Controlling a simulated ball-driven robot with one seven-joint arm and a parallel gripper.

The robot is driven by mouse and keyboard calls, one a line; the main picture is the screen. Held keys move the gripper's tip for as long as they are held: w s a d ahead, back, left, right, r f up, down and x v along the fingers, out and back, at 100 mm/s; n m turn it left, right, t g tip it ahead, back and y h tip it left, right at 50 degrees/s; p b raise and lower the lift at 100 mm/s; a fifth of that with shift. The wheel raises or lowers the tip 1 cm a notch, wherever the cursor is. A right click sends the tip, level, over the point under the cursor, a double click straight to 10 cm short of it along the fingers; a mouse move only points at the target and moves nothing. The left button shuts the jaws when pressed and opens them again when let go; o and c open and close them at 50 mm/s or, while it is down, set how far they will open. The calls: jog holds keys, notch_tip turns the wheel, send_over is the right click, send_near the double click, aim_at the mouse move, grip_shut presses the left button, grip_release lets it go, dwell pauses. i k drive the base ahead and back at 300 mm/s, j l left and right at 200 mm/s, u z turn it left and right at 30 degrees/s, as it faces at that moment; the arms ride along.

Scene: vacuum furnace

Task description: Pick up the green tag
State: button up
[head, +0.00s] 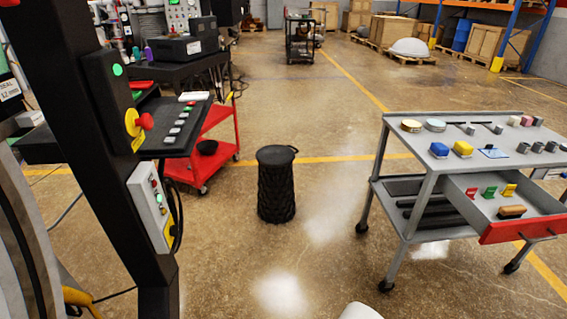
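A small green tag (488,192) sits in the open drawer (540,202) of the grey cart on the right. It is between a red tag (471,193) on its left and a yellow tag (508,190) on its right, and it appears propped up at a slant. My gripper is not in view. A white rounded piece at the bottom edge is probably part of my arm.
The grey cart (390,150) carries blue and yellow blocks, round tins and small cylinders on top. A wooden-backed brush (511,211) lies in the drawer. A black ribbed stool (276,185) stands mid-floor. A dark control post (75,120) rises at left. Floor before the cart is clear.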

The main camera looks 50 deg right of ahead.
aim_at(490, 191)
jog(key=z, duration=2.3)
